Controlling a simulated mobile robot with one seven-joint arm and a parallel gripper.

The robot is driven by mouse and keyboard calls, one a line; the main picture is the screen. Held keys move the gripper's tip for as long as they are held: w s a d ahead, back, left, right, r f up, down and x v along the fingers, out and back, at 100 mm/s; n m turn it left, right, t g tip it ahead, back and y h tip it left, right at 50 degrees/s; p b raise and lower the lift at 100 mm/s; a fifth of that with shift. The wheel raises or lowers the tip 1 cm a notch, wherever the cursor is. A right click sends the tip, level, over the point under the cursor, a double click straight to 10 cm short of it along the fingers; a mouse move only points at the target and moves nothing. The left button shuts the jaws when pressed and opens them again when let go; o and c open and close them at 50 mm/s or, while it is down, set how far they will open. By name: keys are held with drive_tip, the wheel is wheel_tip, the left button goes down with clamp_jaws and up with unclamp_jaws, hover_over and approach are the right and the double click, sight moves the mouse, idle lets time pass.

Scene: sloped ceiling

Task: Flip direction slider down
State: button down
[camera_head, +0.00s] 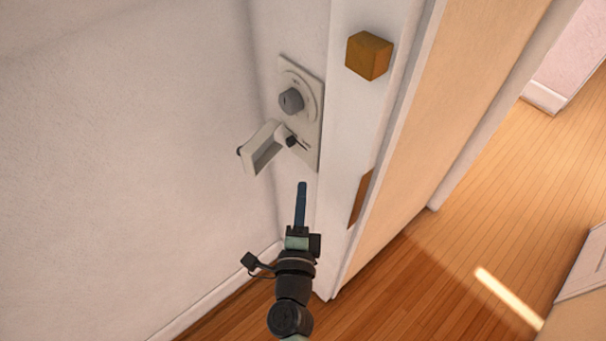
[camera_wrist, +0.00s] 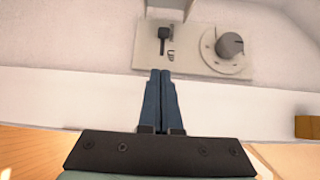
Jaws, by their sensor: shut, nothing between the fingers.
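A pale control panel (camera_head: 313,118) is fixed to a white wall face. It bears a grey round knob (camera_head: 291,100) and, below it, a small dark slider (camera_head: 291,141) at the left end of a short slot. In the wrist view the panel (camera_wrist: 147,54) appears turned on its side, with the dark slider (camera_wrist: 164,35) left of the knob (camera_wrist: 230,45). My gripper (camera_head: 302,184) is below the panel, its blue fingers together and empty. In the wrist view the fingertips (camera_wrist: 161,72) overlap the panel's near edge, below the slider; contact cannot be told.
A pale bracket-like handle (camera_head: 250,152) juts out left of the slider, close to it. A wooden block (camera_head: 369,56) sticks out at upper right, and another brown piece (camera_head: 360,198) is lower on the same white post. Open wooden floor (camera_head: 500,165) lies right.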

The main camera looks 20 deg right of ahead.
drive_tip(key=v, duration=0.2)
drive_tip(key=shift+s+a, duration=0.1)
drive_tip(key=shift+s, duration=0.25)
drive_tip(key=shift+s+r, duration=0.1)
drive_tip(key=shift+r, duration=0.05)
